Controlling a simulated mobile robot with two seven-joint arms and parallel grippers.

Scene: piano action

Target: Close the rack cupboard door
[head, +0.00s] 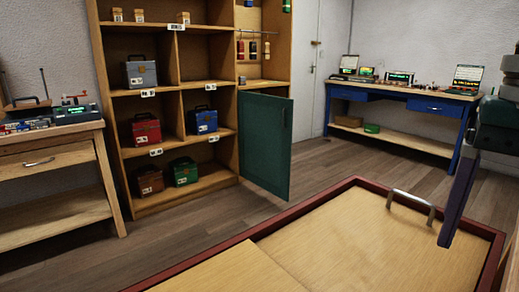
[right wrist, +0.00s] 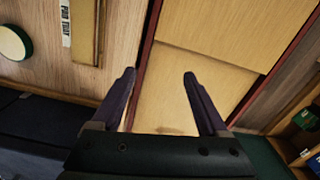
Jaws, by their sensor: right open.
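The rack cupboard door (head: 267,145) is a dark green panel at the lower right of the wooden rack (head: 178,80). It stands swung out into the room, with its right edge nearer to me and a small dark handle near that edge. The cupboard space behind it is hidden. My right gripper (head: 446,238) shows only in part at the right edge of the head view, well apart from the door. In the right wrist view its two purple fingers (right wrist: 160,76) are spread with nothing between them. My left gripper is not in view.
A wooden surface with a dark red rim (head: 240,235) and a metal handle (head: 411,205) fills the near foreground. Toolboxes stand on the rack. A workbench (head: 70,175) is at left and a blue bench (head: 400,110) at back right. Wooden floor (head: 325,160) lies clear around the door.

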